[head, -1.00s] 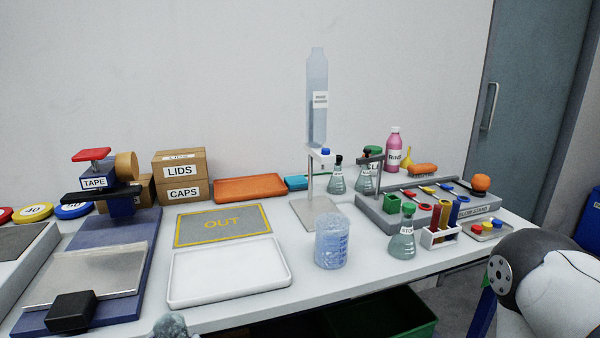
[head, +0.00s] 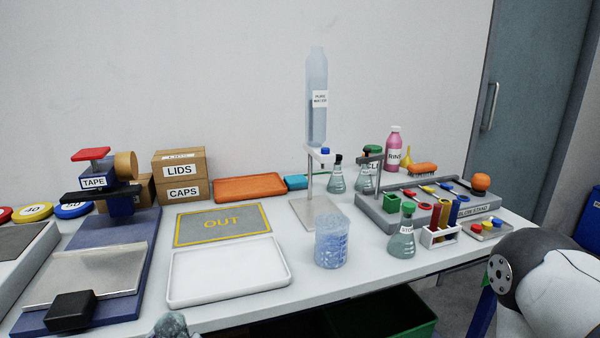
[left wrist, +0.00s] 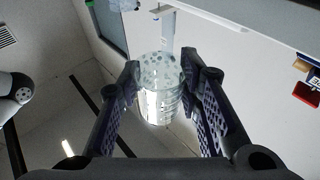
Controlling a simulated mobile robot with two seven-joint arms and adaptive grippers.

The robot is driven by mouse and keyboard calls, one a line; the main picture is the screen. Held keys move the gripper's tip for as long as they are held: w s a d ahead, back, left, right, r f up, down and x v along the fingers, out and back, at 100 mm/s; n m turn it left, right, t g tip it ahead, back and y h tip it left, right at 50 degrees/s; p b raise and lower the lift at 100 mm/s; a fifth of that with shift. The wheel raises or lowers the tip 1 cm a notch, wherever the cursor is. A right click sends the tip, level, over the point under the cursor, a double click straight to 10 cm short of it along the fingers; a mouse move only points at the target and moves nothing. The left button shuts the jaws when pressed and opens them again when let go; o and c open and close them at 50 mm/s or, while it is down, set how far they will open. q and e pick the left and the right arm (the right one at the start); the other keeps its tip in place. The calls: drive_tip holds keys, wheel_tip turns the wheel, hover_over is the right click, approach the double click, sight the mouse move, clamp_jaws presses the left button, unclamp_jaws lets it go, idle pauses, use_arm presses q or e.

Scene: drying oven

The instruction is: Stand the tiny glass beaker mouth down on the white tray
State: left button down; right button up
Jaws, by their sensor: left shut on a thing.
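In the left wrist view my left gripper (left wrist: 160,72) is shut on a small clear glass beaker (left wrist: 160,98), with one finger on each side. Droplets or bubbles show on the end of the beaker farther from the camera. I cannot tell for sure which end is its mouth. The white tray (head: 228,280) lies empty on the table in the head view, left of the middle, in front of the grey OUT mat (head: 222,224). My right gripper is out of view.
A larger bluish beaker (head: 332,243) stands right of the tray. Behind it is a stand (head: 316,212) with a clear bottle (head: 317,95). A blue tape station (head: 105,245) is left of the tray. Flasks and a tube rack (head: 440,236) fill the right side.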

use_arm(q)
drive_tip(key=shift+a, duration=0.1)
drive_tip(key=shift+s+f+n+t+y, duration=0.55)
drive_tip(key=shift+n+y, duration=0.4)
drive_tip(key=shift+y, duration=0.8)
drive_tip(key=shift+s+f+n+t+y, duration=0.35)
drive_tip(key=shift+s+n+y, duration=0.4)
drive_tip(key=shift+y, duration=0.95)
drive_tip(key=shift+s+f+n+t+y, duration=0.45)
drive_tip(key=shift+n+y, duration=0.65)
drive_tip(key=shift+y, duration=0.65)
drive_tip(key=shift+r, duration=0.1)
